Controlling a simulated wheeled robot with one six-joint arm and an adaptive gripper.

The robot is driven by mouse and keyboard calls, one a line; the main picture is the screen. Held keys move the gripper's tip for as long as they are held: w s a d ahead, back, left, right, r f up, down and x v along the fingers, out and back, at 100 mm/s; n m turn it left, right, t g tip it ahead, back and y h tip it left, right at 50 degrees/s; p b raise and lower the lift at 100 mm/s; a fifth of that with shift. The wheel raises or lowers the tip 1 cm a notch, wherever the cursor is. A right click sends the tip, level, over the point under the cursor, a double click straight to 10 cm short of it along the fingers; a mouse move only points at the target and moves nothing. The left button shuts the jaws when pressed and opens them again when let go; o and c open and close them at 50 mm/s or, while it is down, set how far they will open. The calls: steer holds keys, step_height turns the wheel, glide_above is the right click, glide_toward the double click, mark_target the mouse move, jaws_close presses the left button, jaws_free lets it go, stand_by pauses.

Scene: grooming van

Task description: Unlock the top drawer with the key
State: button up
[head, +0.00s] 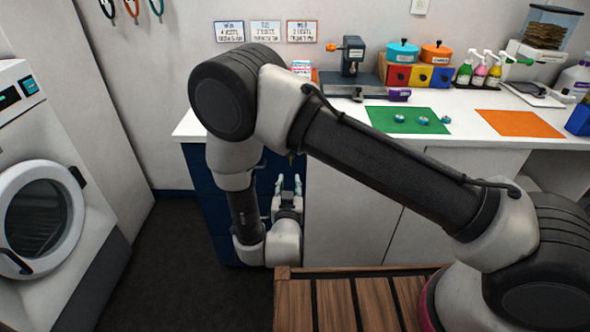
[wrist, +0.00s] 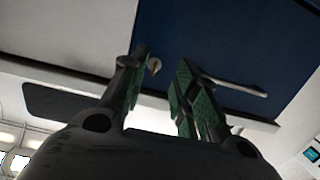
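The blue drawer cabinet (head: 205,190) stands under the left end of the counter, largely hidden behind my arm. In the wrist view its blue front (wrist: 225,40) fills the upper right, with a pale bar handle (wrist: 238,88). A small brass-coloured piece (wrist: 154,66), possibly the key or lock, shows beside the left fingertip; I cannot tell whether it sits in the drawer front. My gripper (head: 287,183) is in front of the cabinet's right side, fingers upward. In the wrist view my gripper (wrist: 165,70) has its green-padded fingers apart, with nothing clearly held between them.
A wooden slatted surface (head: 350,300) is in front. A white washer (head: 40,215) stands left; dark floor (head: 170,260) lies between.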

mark_target(290, 162)
steer(key=shift+t, duration=0.7)
steer(key=w+r, duration=0.1)
steer(key=w, duration=0.4)
steer(key=w+r, duration=0.1)
steer(key=w, duration=0.2)
steer(key=shift+d+r, duration=0.15)
steer(key=shift+r, duration=0.2)
steer(key=shift+c, duration=0.2)
jaws_close()
